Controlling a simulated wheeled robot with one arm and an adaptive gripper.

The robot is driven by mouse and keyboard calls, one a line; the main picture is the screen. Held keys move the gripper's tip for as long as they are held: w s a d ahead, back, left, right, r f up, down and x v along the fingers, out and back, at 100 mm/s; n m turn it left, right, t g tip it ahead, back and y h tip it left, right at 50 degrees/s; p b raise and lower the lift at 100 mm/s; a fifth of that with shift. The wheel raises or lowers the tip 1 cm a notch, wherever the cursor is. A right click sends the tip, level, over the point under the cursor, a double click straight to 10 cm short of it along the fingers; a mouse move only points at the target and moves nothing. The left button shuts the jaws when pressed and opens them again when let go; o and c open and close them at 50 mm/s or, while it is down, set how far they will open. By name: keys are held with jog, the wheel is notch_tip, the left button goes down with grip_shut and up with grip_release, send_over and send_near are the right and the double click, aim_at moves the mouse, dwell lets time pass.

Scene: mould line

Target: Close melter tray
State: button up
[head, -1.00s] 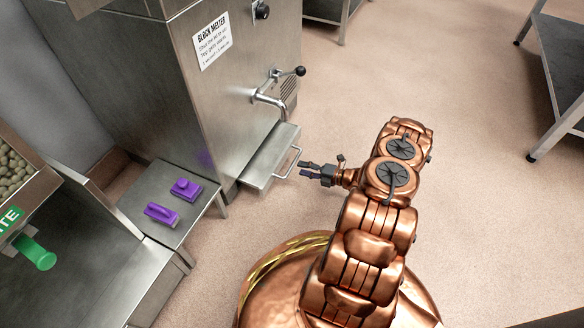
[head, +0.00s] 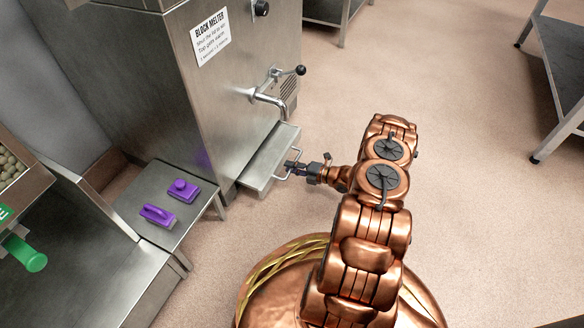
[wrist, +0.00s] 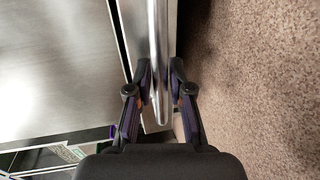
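The melter tray (head: 262,168) is a flat steel drawer that juts out from the lower front of the block melter (head: 180,95), under its tap. Its bar handle (head: 292,160) is on the tray's right-hand face. My gripper (head: 290,165) is at this handle, reaching in from the right. In the wrist view the shiny handle bar (wrist: 157,50) runs between the two dark fingers of my gripper (wrist: 160,72). The fingers are apart, one on each side of the bar, with a gap showing beside it. Any contact behind the fingertips is hidden.
A tap with a black-knobbed lever (head: 300,70) sticks out above the tray. A low steel table (head: 185,225) with two purple tools stands left of the tray. A steel rack (head: 560,70) stands at the far right. The floor (head: 440,110) between is clear.

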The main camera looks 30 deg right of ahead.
grip_shut()
jog(key=shift+r, duration=0.1)
